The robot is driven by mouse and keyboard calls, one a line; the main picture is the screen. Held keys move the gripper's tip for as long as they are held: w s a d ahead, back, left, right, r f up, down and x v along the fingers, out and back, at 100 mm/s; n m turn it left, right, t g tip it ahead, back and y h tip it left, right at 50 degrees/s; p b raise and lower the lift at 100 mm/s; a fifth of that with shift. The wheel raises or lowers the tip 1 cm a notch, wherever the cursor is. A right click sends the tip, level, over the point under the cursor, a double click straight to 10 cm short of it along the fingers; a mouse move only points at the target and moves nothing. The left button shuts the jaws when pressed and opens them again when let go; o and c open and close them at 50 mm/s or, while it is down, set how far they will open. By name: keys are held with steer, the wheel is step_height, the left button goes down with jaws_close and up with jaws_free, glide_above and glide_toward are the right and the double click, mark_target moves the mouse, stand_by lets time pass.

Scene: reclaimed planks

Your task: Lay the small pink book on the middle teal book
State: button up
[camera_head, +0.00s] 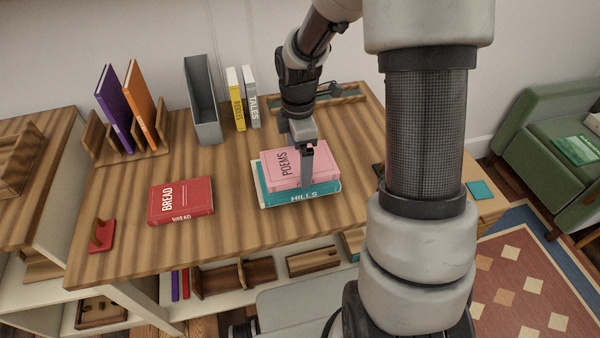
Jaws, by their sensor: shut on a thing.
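The small pink book (283,173), marked POEMS, lies flat over the teal book (290,197), marked HILLS, on the wooden table. The teal book's front spine and left edge show below it. From this view the pink book appears to rest on the teal one, but a small gap cannot be ruled out. My gripper (307,165) points down and is shut on the pink book near its right side. One finger shows in front of the book; the other is mostly hidden.
A red book (181,201), marked BREAD, lies to the left. Purple (115,108) and orange (140,105) books stand in a wooden rack. A grey file holder (204,100) and yellow (236,98) and white (251,96) books stand behind. Table between the red and teal books is clear.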

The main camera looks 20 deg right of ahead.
steer(key=shift+f+b, duration=0.4)
steer(key=shift+f, duration=1.9)
steer(key=shift+f, duration=0.15)
steer(key=o, duration=1)
